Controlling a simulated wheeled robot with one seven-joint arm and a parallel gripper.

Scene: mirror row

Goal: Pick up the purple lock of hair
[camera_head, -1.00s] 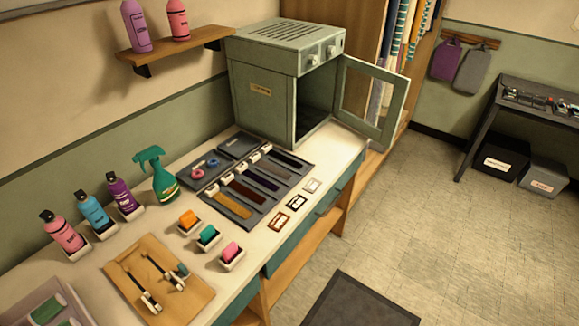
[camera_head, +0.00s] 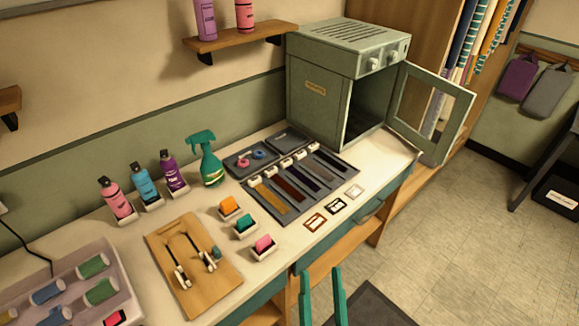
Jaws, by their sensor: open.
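Several locks of hair lie side by side in a dark tray (camera_head: 284,221) on the counter, each with a pale clip at its upper end. The middle one is a very dark lock with a purple tint (camera_head: 304,180); its colour is hard to tell from its dark neighbours. A tan lock (camera_head: 270,198) and a reddish-brown lock (camera_head: 289,189) lie left of it, with two dark locks to its right. My gripper (camera_head: 320,269) shows as two teal fingers at the bottom edge, apart and empty, in front of the counter and away from the tray.
A grey-green cabinet (camera_head: 318,100) with its door (camera_head: 432,110) open stands behind the tray. A green spray bottle (camera_head: 207,160) and small coloured blocks in white holders (camera_head: 247,231) stand left of it. Three framed cards (camera_head: 337,206) lie near the front edge. A wooden board (camera_head: 170,250) lies further left.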

